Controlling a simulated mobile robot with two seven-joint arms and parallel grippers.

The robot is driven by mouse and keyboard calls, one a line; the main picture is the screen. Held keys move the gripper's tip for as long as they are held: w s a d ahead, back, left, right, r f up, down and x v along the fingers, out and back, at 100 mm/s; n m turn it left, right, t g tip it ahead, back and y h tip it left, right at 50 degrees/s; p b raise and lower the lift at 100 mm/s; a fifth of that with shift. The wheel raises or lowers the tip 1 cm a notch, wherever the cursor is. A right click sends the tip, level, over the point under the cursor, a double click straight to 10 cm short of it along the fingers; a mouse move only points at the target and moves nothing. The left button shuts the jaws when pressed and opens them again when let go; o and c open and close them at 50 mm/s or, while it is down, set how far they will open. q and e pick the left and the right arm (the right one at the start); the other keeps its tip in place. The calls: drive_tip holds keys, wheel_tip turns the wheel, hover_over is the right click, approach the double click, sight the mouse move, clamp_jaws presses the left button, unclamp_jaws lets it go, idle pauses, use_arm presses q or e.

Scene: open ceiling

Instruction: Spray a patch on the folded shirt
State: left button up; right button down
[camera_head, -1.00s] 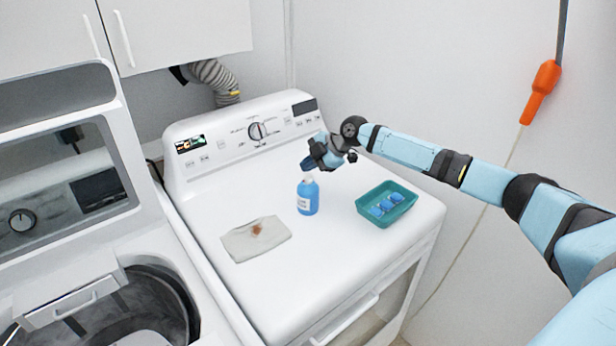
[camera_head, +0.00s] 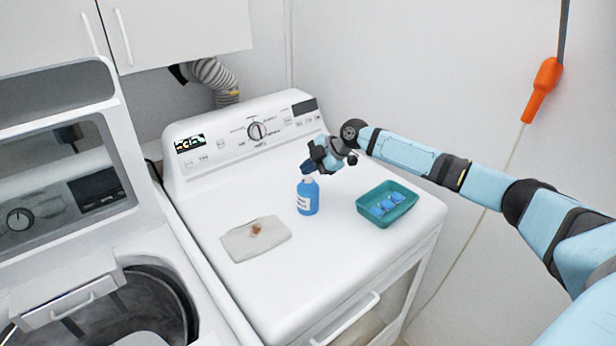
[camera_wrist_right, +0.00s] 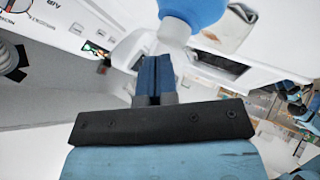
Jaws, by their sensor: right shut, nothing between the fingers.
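A folded whitish shirt (camera_head: 245,245) lies flat on top of the white machine, with a small brown patch (camera_head: 256,229) near its upper middle. A blue bottle (camera_head: 308,199) with a white label stands upright to the right of the shirt. My right gripper (camera_head: 308,166) is directly above the bottle's top. In the right wrist view its blue fingers (camera_wrist_right: 155,72) are together with nothing between them. The bottle (camera_wrist_right: 197,8) and its pale neck (camera_wrist_right: 174,30) are just beyond the fingertips there; I cannot tell whether they touch. My left gripper is not in view.
A teal tray (camera_head: 364,214) with a few blue pieces (camera_head: 379,211) is right of the bottle. The control panel (camera_head: 232,140) rises behind. An open-lidded machine (camera_head: 75,275) stands at left. The machine top's front is clear.

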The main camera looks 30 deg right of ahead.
sight(309, 177)
drive_tip(key=shift+f, duration=0.3)
drive_tip(key=shift+r, duration=0.9)
wheel_tip(309, 177, up, 6)
drive_tip(key=p, duration=0.3)
idle(1.0)
idle(1.7)
